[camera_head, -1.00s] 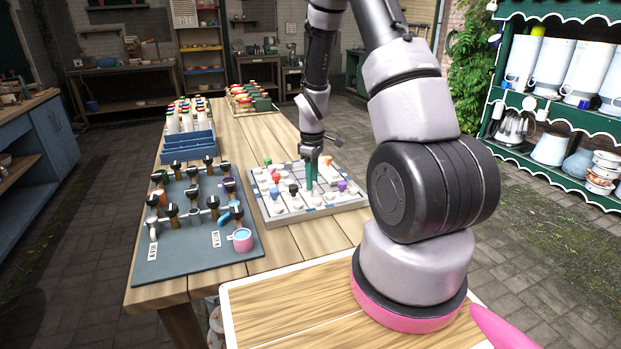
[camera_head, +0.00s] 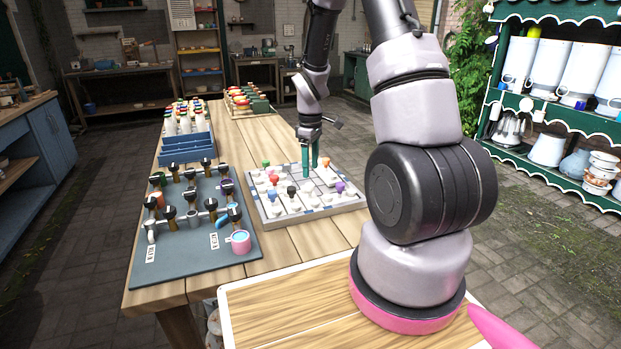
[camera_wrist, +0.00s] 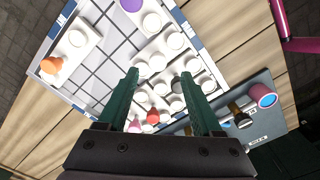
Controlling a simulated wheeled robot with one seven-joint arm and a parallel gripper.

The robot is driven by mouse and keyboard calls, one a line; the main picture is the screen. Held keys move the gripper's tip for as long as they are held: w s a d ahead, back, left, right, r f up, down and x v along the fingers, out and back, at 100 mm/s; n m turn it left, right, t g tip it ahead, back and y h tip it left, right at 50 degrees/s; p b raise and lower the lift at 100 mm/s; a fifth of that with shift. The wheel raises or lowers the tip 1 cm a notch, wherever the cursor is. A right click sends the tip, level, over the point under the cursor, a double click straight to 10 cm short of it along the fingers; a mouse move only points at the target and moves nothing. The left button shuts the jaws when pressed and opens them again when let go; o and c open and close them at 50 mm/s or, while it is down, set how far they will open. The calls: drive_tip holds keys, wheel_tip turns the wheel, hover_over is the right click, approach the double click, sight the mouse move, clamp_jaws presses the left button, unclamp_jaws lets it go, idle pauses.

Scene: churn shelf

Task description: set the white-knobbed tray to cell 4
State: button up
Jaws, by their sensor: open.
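The grid board (camera_head: 318,213) lies on the wooden table and holds white trays with round bumps, several with coloured knobs. In the wrist view its patterned rim (camera_wrist: 48,43) surrounds white pieces and bare grey cells. A white knob is hard to tell from the white bumps, so I cannot single out the white-knobbed tray. An orange-knobbed tray (camera_wrist: 75,45) stands apart at the left, and a purple knob (camera_wrist: 131,5) shows at the top. My gripper (camera_head: 311,173) is above the board with its green fingers apart. In the wrist view my gripper (camera_wrist: 159,78) spans white pieces; nothing is held.
A blue-grey mat (camera_head: 190,266) with dark-topped pegs and a pink cup (camera_head: 241,244) lies left of the board. Behind it are a blue rack (camera_head: 186,151) and bottles (camera_head: 186,122). Bare table planks (camera_head: 290,240) show in front of the board.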

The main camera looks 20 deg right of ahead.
wheel_tip(320, 180, up, 5)
idle(0.6)
wheel_tip(320, 180, up, 18)
drive_tip(key=m+t, duration=0.3)
drive_tip(key=m, duration=0.3)
hover_over(310, 185)
drive_tip(key=s+a, duration=0.3)
drive_tip(key=s, duration=0.5)
drive_tip(key=s+a+r+m+t+y, duration=0.1)
drive_tip(key=s+r+m+t, duration=0.1)
drive_tip(key=s, duration=0.5)
drive_tip(key=s+a+r+m+t+y, duration=0.1)
drive_tip(key=s+r+m+t, duration=0.1)
drive_tip(key=s+r+m, duration=0.3)
wheel_tip(310, 185, up, 2)
drive_tip(key=shift+s+a+r, duration=0.25)
drive_tip(key=shift+s+a, duration=0.15)
drive_tip(key=shift+s, duration=0.75)
